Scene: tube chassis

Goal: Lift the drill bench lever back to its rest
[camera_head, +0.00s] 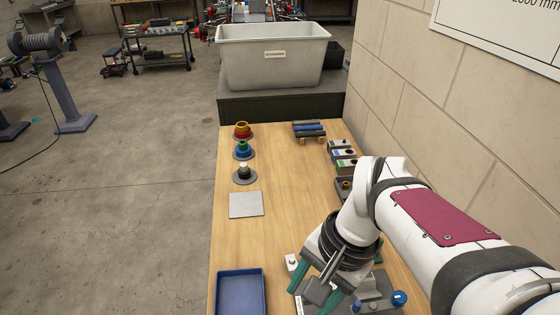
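My gripper (314,292) is at the lower middle, pointing down over the near part of the wooden bench. Its two teal fingers are spread apart, and I see nothing clearly held between them. A grey metal fixture (378,284), which looks like the drill bench, stands just right of the fingers, partly hidden by my arm and cut by the lower edge. A blue ball knob (398,298), probably the lever's end, shows at its right. The lever's bar is mostly hidden, so its angle cannot be told. I cannot tell whether the gripper touches the fixture.
A blue tray (240,292) lies left of the gripper. A grey plate (246,204) and several coloured stacked parts (242,149) line the left side. Small blocks (342,154) stand along the right by the wall. A large grey bin (272,60) is at the back. The bench middle is clear.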

